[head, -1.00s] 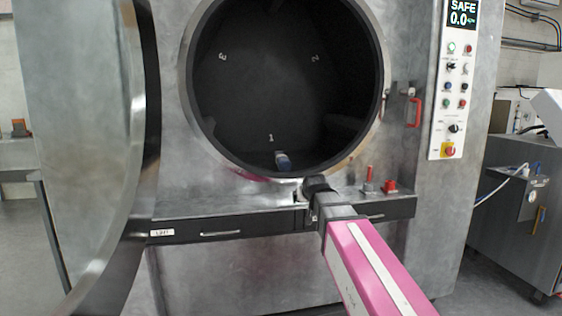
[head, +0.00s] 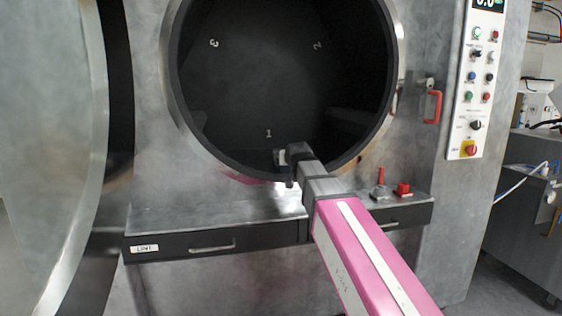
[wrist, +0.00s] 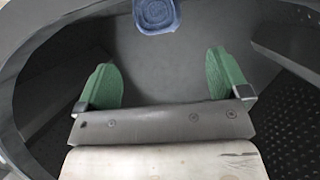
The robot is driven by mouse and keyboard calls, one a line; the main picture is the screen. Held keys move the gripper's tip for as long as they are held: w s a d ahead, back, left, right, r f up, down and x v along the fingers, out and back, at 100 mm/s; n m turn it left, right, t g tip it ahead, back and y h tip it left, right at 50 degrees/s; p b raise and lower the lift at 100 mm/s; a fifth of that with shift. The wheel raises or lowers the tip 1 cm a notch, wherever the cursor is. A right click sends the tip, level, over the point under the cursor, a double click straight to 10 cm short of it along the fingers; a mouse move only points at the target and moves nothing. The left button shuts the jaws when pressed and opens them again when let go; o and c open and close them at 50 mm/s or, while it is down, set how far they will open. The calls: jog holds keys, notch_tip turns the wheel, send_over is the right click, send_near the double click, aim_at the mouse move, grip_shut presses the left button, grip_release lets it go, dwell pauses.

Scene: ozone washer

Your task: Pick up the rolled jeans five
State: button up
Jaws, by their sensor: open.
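The rolled jeans (wrist: 156,14) show in the wrist view as a blue roll at the top edge, partly cut off, on the dark grey inside of the drum. My gripper (wrist: 166,75) is open with two green fingers spread apart. It is empty, and the jeans lie ahead of the fingertips, centred slightly left of the middle of the gap. In the head view the fingers are hidden by my wrist at the drum opening.
The round drum (head: 285,70) is open, its metal rim surrounding my wrist. The heavy door (head: 50,150) stands open at left. A ledge with red knobs (head: 403,189) lies below right of the opening, and a control panel (head: 477,85) is at right. The upper drum is empty.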

jog(key=x, duration=0.9)
jog(key=shift+w+f, duration=0.1)
jog(key=shift+f, duration=0.05)
jog(key=c, duration=1.2)
